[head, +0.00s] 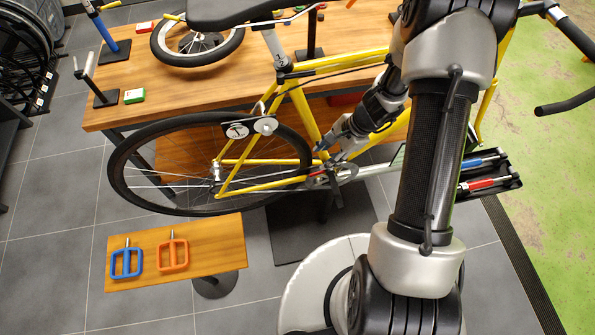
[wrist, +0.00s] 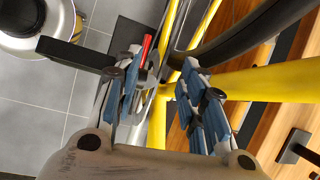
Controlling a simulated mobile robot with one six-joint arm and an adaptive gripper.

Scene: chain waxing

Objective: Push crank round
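The yellow bicycle (head: 303,110) is held with its rear wheel on the left. Its chainring (head: 345,172) is low in the middle, and a black crank arm (head: 337,193) hangs down from it. My gripper (head: 325,150) is just above and left of the chainring. In the wrist view my gripper (wrist: 160,72) has its two blue-padded fingers apart, with nothing clearly held between them. The black crank arm (wrist: 70,52) reaches to the left finger there; whether they touch I cannot tell. A small red part (wrist: 147,48) shows beside the left fingertip.
A wooden workbench (head: 110,112) stands behind the bicycle. A small low table (head: 205,262) holds a blue pedal (head: 126,263) and an orange pedal (head: 173,254). A dark tray (head: 505,182) with tools is at the right. Grey floor is open at the lower left.

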